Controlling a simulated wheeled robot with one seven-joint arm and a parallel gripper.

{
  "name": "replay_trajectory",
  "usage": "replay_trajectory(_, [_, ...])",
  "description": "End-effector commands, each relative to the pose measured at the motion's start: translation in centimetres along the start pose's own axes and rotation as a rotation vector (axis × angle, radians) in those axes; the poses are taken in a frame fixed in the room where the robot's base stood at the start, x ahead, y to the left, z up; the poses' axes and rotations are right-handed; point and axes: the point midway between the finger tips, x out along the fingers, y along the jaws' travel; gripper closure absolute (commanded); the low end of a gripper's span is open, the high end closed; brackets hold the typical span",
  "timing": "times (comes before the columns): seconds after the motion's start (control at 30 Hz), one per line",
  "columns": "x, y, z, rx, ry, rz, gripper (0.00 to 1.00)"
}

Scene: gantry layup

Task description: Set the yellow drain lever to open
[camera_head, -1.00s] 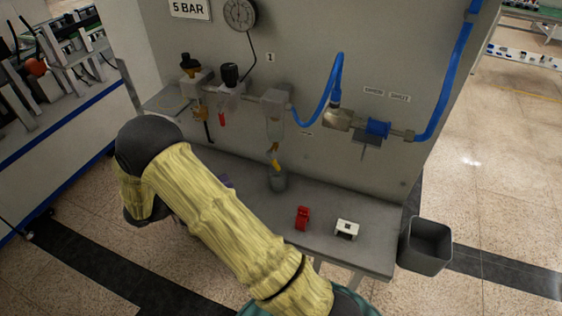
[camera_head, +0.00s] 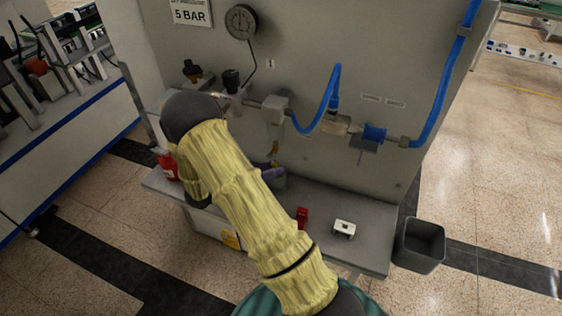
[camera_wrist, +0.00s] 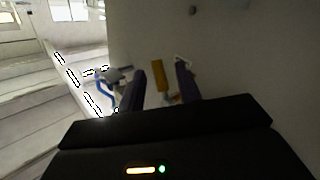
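The yellow drain lever (camera_wrist: 160,79) shows in the wrist view between the two dark fingers of my gripper (camera_wrist: 160,72). The fingers are apart, with a visible gap on each side of the lever; I cannot tell how deep it lies between them. In the head view the lever (camera_head: 274,148) is a small yellow piece below the grey filter bowl (camera_head: 275,110), partly hidden. A purple finger of my gripper (camera_head: 272,173) shows just below it, and my arm hides the rest.
A red part (camera_head: 302,217) and a white block (camera_head: 344,229) lie on the grey bench (camera_head: 375,245). A grey bin (camera_head: 421,245) stands at right. A blue hose (camera_head: 328,105) loops beside the filter bowl. A gauge (camera_head: 241,21) is on the panel above.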

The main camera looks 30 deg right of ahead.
Motion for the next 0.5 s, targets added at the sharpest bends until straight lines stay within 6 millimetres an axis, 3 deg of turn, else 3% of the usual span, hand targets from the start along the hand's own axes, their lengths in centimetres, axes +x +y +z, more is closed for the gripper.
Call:
replay_trajectory(0.2, [2.9,0.1,-0.1,-0.001,0.001,0.001,0.66])
replay_trajectory(0.5, [3.4,0.0,0.0,-0.001,0.0,0.0,0.66])
